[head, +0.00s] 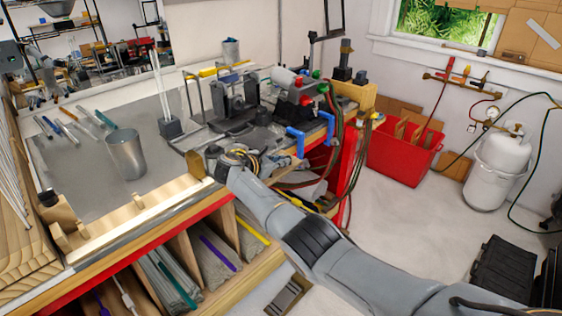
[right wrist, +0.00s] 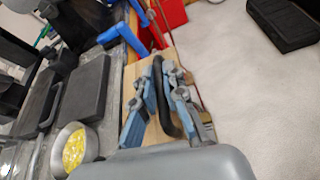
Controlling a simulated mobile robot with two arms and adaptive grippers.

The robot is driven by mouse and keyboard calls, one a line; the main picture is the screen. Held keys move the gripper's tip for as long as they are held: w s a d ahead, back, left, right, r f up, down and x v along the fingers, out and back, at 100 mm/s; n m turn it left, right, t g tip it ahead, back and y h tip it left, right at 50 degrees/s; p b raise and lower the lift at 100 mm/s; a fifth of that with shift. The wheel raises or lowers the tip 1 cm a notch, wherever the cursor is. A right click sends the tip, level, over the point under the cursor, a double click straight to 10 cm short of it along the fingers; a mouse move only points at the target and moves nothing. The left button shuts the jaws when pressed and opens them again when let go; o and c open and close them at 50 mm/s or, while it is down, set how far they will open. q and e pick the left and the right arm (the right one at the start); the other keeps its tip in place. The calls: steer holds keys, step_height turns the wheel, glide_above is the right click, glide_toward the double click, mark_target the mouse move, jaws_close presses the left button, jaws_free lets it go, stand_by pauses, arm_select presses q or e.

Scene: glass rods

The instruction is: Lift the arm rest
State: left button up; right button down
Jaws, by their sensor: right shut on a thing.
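My right gripper (right wrist: 164,88) shows best in the right wrist view, with its two blue-grey fingers on either side of a dark bar. It is shut on this bar, which I take to be the arm rest (right wrist: 167,112). The bar lies over a pale wooden board (right wrist: 150,130) at the bench edge. Whether it touches the board is not clear. In the head view my right arm reaches in from the lower right to the bench's front edge, and the wrist hides most of the fingers and the bar. My left gripper is not in view.
Blue clamps (head: 297,141) stand right of my wrist, beside hoses. A metal cup (head: 126,155) and a holder with glass rods (head: 170,126) stand on the bench. A bowl with yellow bits (right wrist: 73,152) is left of the gripper. A red bin (head: 402,153) stands on the floor.

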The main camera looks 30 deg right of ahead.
steer(key=c, duration=1.8)
jaws_free()
steer(key=shift+w+a, duration=0.1)
steer(key=shift+o, duration=0.6)
steer(key=shift+w+f, duration=0.15)
steer(key=v, duration=1.2)
